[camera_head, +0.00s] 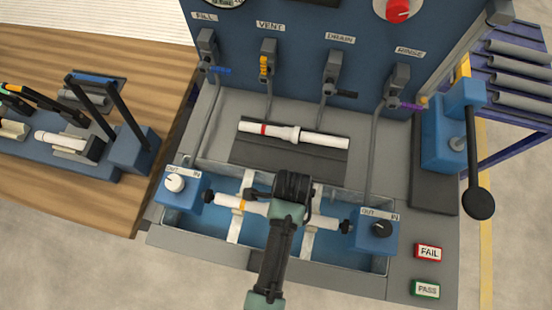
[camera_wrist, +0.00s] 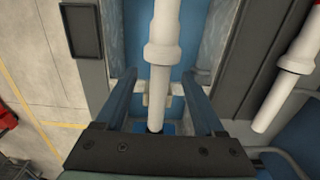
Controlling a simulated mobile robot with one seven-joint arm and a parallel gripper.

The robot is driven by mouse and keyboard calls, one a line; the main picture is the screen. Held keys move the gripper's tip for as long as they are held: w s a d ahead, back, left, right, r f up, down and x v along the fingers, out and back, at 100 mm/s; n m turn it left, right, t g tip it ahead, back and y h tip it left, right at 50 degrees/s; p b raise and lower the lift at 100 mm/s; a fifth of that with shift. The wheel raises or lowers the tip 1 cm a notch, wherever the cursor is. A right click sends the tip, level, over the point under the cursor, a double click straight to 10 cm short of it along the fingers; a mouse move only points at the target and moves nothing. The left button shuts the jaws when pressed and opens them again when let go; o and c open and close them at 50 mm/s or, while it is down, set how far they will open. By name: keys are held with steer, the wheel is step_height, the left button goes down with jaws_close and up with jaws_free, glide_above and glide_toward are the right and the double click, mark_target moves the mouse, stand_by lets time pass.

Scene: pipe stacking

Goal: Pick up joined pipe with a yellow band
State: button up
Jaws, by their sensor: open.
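The joined white pipe with a yellow band (camera_head: 256,208) lies across the blue trough, its band near the left end. My gripper (camera_head: 292,190) is over the pipe's middle and hides part of it. In the wrist view my open gripper (camera_wrist: 160,88) has one finger on each side of the white pipe (camera_wrist: 161,35), whose wider collar lies just ahead of the fingers. The yellow band does not show in that view. I cannot tell whether the fingers touch the pipe.
A joined pipe with a red band (camera_head: 277,132) lies on the dark pad behind the trough. Blue blocks (camera_head: 180,190) and (camera_head: 376,236) with knobs stand at the trough's ends. A wooden table (camera_head: 60,190) is at left, a blue lever press (camera_head: 445,125) at right.

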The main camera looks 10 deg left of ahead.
steer(key=shift+w+f+p, duration=0.1)
steer(key=shift+f+p, duration=0.25)
steer(key=shift+f, duration=2.3)
steer(key=shift+c, duration=0.3)
steer(key=c, duration=1)
steer(key=shift+r, duration=0.2)
